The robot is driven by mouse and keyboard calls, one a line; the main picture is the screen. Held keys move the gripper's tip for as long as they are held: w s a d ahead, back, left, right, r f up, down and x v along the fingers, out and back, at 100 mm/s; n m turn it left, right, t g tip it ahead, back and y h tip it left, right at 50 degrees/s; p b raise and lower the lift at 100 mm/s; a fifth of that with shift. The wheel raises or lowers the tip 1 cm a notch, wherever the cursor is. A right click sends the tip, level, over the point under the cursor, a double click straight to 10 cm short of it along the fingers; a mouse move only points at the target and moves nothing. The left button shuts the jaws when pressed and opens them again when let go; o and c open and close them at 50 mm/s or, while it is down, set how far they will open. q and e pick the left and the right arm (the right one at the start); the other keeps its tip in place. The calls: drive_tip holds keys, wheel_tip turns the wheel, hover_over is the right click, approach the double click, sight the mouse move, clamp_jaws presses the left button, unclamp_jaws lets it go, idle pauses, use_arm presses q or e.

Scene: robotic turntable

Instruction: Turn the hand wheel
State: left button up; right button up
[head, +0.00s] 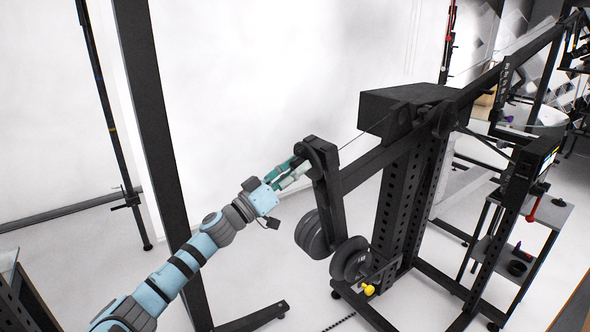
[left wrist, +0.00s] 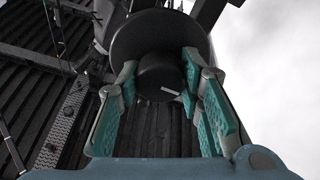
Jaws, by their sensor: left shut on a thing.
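The hand wheel (head: 319,153) looks like a dark round part at the top of a black upright arm on the machine, in the middle of the head view. In the left wrist view it is a dark disc (left wrist: 135,38) with a thick round hub in front. My left gripper (head: 295,170) reaches it from the left. Its teal finger pads (left wrist: 165,95) stand on both sides of the hub and are shut on it. Part of the wheel is hidden behind the fingers in the head view. My right gripper is in neither view.
Round black weight plates (head: 311,234) hang below the wheel, with a yellow knob (head: 368,290) lower right. A thick black post (head: 160,150) stands behind my left arm. A small shelf table (head: 535,225) stands at right.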

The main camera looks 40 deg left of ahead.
use_arm(q)
drive_tip(key=m, duration=0.3)
drive_tip(key=shift+h+p, duration=0.35)
drive_tip(key=shift+h, duration=0.05)
drive_tip(key=m, duration=0.4)
drive_tip(key=shift+h, duration=0.3)
drive_tip(key=m+g, duration=0.1)
drive_tip(key=m, duration=0.3)
drive_tip(key=shift+m+h, duration=0.4)
drive_tip(key=m, duration=0.4)
drive_tip(key=shift+a+h, duration=0.1)
drive_tip(key=shift+h, duration=0.2)
drive_tip(key=m+g, duration=0.1)
drive_tip(key=m, duration=0.3)
drive_tip(key=m+b, duration=0.1)
drive_tip(key=m, duration=0.3)
drive_tip(key=shift+m+g, duration=0.3)
drive_tip(key=m, duration=0.3)
drive_tip(key=shift+b, duration=0.3)
drive_tip(key=shift+r+m+y, duration=0.15)
drive_tip(key=shift+m+y, duration=0.25)
drive_tip(key=shift+m, duration=1.5)
drive_tip(key=shift+b, duration=0.3)
